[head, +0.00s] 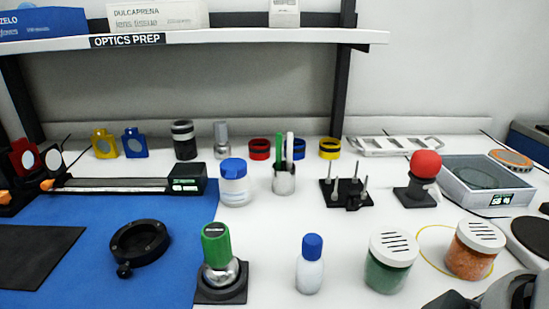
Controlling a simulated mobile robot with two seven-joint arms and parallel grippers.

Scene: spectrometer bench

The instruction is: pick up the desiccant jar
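Two jars with slotted white lids stand upright at the front right. One holds orange beads (470,262), the other green contents (386,276). I cannot read a label on either, so I cannot tell which is called the desiccant jar. A dark grey part of my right arm comes in at the bottom right corner, just in front of the orange jar. A black piece at its left end, perhaps my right gripper (450,300), is cut off by the frame edge, and its fingers cannot be made out. My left gripper is not in view.
A thin yellow ring (424,234) lies around the orange jar's base. A blue-capped bottle (311,272), a green-topped tool in a stand (217,255) and a red-ball blower (425,165) stand nearby. A balance (485,190) is behind. A shelf (250,37) spans the back.

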